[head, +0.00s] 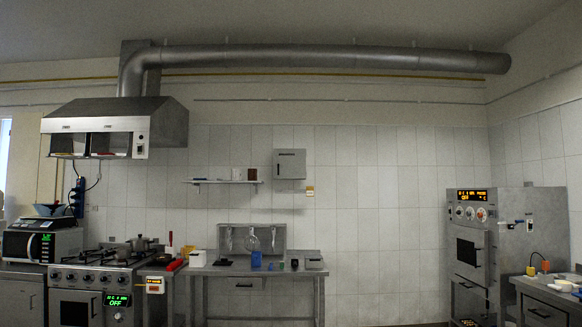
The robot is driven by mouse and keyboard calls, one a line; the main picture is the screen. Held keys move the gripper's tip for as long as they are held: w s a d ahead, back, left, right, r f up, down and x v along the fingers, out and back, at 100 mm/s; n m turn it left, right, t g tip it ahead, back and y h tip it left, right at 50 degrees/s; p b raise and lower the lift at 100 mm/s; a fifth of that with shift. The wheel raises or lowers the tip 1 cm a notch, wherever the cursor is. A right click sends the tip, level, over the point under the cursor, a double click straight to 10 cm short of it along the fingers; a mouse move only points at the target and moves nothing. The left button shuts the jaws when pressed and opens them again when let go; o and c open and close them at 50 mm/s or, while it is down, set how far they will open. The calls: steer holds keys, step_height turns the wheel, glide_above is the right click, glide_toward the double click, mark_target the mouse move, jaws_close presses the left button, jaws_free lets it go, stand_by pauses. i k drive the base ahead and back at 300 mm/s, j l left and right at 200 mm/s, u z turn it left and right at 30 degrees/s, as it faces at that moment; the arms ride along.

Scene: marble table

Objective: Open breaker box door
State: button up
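A small grey metal box (290,165), which looks like the breaker box, hangs on the tiled wall right of the shelf. The box is small in the head view, so hinges and latch cannot be made out. My gripper and arm are not in view.
A steel table (237,283) with bottles and small items stands below and left of the box. A stove (90,285) and a range hood (115,125) are at left, an oven cabinet (480,255) at right. Bare wall and free room lie between the table and the cabinet.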

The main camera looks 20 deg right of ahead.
mark_target(289, 164)
steer(key=i+l+z, duration=0.2)
steer(key=i, duration=0.15)
steer(key=i+l+z, duration=0.25)
steer(key=i, duration=0.15)
steer(key=i+z, duration=0.35)
steer(key=i, duration=1.75)
steer(key=i+l+u, duration=0.1)
steer(key=i, duration=2)
